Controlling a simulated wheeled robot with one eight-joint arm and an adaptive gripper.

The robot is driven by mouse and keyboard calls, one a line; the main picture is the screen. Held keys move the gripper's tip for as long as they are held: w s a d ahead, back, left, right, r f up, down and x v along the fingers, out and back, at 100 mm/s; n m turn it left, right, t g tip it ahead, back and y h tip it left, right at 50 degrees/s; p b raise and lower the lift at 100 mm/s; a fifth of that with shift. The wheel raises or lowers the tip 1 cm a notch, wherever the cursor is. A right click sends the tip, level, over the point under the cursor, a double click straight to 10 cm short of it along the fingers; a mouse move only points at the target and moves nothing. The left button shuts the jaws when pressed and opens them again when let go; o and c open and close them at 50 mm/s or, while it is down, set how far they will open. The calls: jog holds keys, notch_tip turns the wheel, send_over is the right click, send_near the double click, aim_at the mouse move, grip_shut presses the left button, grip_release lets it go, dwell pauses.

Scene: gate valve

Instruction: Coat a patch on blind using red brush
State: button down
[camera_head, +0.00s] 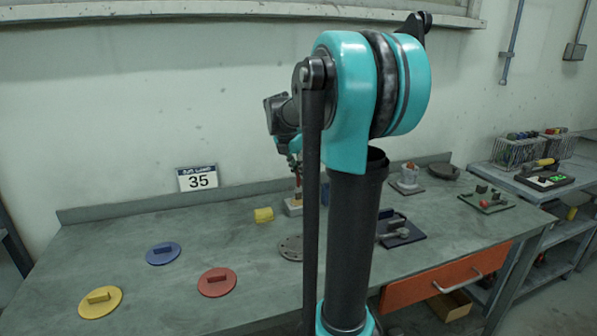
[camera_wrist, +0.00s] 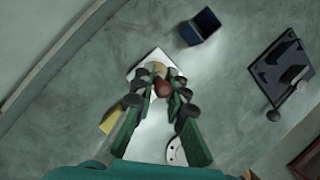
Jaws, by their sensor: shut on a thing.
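My gripper (camera_wrist: 160,92) is shut on a red-ended upright thing, likely the red brush (camera_wrist: 162,88). It is over a pale block (camera_wrist: 145,72) on the bench; I cannot tell whether the brush touches the block. In the head view my gripper (camera_head: 294,162) is small and partly behind my arm, with the red brush (camera_head: 298,183) below it. Three round discs with handles, likely blinds, lie flat at the left: a yellow disc (camera_head: 88,305), a blue disc (camera_head: 160,257) and a red disc (camera_head: 214,287). No coated patch is visible on them.
A yellow block (camera_head: 264,215) and a grey disc (camera_head: 288,246) lie near the pale block. A blue open box (camera_wrist: 207,21) and a dark tray with metal parts (camera_wrist: 264,82) are to the right. The wall stands behind the bench. The left bench surface is clear between discs.

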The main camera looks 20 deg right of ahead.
jog(key=shift+f, duration=0.55)
dwell(1.4)
jog(key=shift+r, duration=3.55)
